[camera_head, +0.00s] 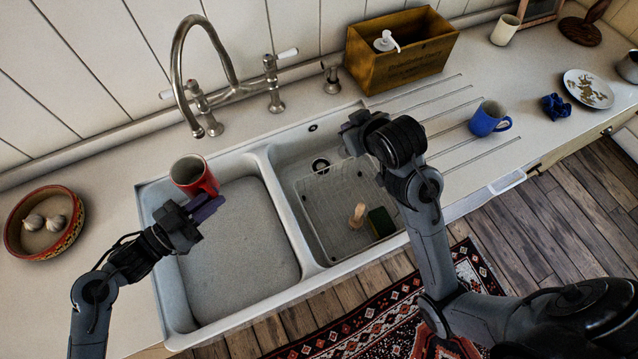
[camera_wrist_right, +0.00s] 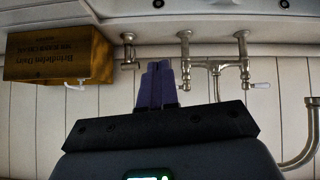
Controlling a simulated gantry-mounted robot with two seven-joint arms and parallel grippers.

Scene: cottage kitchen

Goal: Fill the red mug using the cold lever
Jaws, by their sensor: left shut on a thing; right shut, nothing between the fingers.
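The red mug (camera_head: 205,184) is upright at the back left of the left basin (camera_head: 240,245). My left gripper (camera_head: 203,207) is shut on it from the front; its fingers partly cover the mug. The steel tap (camera_head: 176,62) arches over the sink, its spout end close behind the mug; no water shows. It has white-tipped levers at the left (camera_head: 167,94) and right (camera_head: 287,53); I cannot read which is cold. My right gripper (camera_head: 352,132) is shut and empty, right of the tap.
A wooden crate (camera_head: 405,62) with a white pump bottle (camera_head: 385,43) stands behind my right gripper. A rack (camera_head: 335,205) with a sponge (camera_head: 381,222) and brush lies in the right basin. A blue mug (camera_head: 487,120) is at the right, a garlic bowl (camera_head: 67,235) at the left.

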